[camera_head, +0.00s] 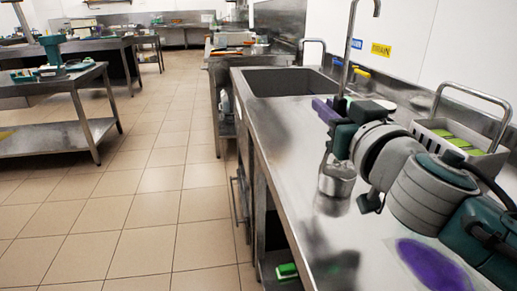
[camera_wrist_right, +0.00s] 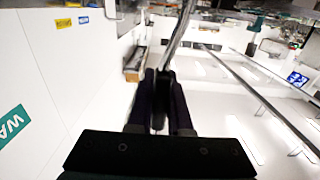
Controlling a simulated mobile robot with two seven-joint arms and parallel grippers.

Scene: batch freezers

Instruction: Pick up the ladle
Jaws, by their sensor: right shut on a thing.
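The ladle is a shiny metal one with a cup-shaped bowl (camera_head: 338,181) and a long upright handle (camera_head: 350,48) that curves over at the top. My right gripper (camera_head: 334,112) comes in from the right with purple fingers and is shut on the handle. The bowl hangs below the gripper, low over the steel counter (camera_head: 300,215). I cannot tell whether it touches the surface. In the right wrist view the handle (camera_wrist_right: 181,35) rises from between the dark fingers (camera_wrist_right: 160,105). My left gripper is not in view.
A sink (camera_head: 285,82) lies behind the ladle. A purple oval patch (camera_head: 435,265) lies on the counter near my arm. The counter's left front is clear.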

